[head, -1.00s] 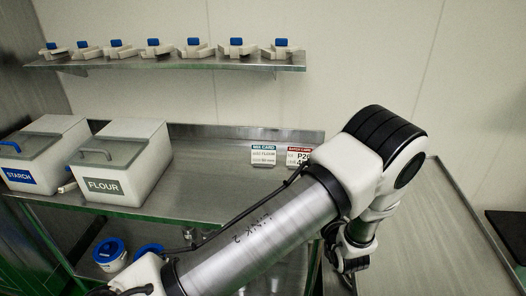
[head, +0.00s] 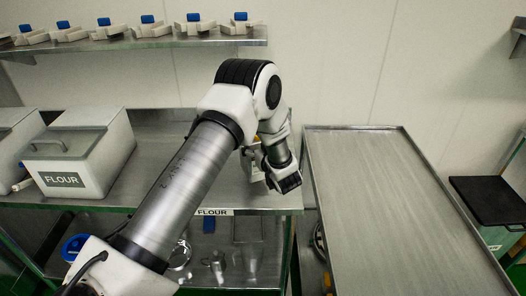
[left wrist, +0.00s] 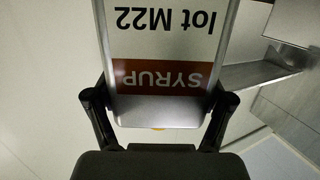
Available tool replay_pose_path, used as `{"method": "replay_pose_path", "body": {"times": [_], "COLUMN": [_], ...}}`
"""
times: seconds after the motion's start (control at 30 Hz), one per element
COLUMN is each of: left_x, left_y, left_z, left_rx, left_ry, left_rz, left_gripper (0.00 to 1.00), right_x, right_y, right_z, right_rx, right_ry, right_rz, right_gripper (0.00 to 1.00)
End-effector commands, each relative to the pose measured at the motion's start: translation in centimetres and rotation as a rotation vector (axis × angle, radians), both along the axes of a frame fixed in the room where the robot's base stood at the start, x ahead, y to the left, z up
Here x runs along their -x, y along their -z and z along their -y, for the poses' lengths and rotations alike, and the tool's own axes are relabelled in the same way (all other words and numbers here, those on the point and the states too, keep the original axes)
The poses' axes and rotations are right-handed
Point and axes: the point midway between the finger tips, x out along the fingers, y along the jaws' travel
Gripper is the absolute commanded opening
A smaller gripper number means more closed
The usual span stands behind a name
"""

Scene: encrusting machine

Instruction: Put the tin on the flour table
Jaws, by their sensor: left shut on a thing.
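A tin (left wrist: 165,75) with a white and orange label reading SYRUP, lot M22, fills the top of the left wrist view, its print upside down there. My left gripper (left wrist: 163,108) is shut on it, one finger at each side. In the head view my left gripper (head: 284,180) hangs low over the right end of the flour table (head: 262,200), a steel table with a FLOUR label on its front edge. I cannot make out the tin in the head view. My right gripper is out of view.
A white FLOUR bin (head: 85,150) stands on the table's left part. A long steel tray-like table (head: 385,200) with raised edges is to the right, across a narrow gap. A shelf (head: 150,43) with several blue-topped items hangs above. A dark board (head: 490,200) is at far right.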

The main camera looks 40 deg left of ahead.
Motion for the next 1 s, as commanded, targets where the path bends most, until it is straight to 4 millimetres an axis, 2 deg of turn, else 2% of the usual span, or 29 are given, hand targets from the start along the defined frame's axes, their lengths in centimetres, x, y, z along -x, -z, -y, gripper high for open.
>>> {"method": "replay_pose_path", "body": {"times": [0.2,0.57,0.6,0.63,1.0], "left_x": [-0.1,-0.1,0.0,0.0,0.0], "left_y": [3.2,3.4,3.6,3.6,3.2], "left_z": [0.1,0.1,0.1,0.1,0.1], "left_rx": [-0.003,-0.003,0.001,0.001,0.0], "left_ry": [0.001,0.001,0.0,0.0,0.0], "left_rz": [0.002,0.003,-0.003,-0.003,-0.001], "left_gripper": [0.11,0.11,0.91,1.0,1.0], "right_x": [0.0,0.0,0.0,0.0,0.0], "right_y": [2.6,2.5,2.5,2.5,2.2], "right_z": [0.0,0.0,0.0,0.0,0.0], "right_rx": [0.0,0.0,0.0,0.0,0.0], "right_ry": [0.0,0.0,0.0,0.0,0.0], "right_rz": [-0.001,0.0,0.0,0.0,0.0], "right_gripper": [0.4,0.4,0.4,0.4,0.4]}}
